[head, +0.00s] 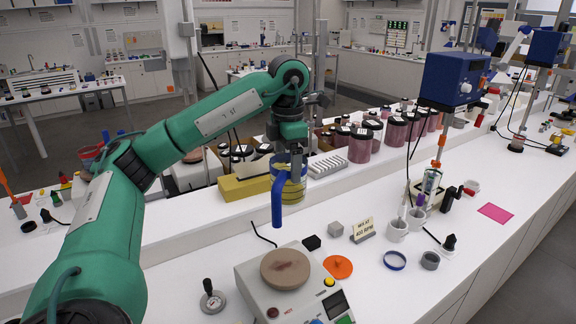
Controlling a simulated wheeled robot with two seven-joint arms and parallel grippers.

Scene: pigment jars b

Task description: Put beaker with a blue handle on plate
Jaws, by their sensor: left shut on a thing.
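The plate (285,268) is a round brown disc on top of a pale grey device with knobs and a small display. The beaker hangs above and behind the plate, apart from it. The plate looks empty. My right gripper is not in view.
An orange disc (338,267), a black block (311,242), a grey cube (336,229) and a small sign (363,229) lie right of the device. A black-knobbed item (212,297) stands left of it. Jars of pink pigment (361,146) stand behind.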

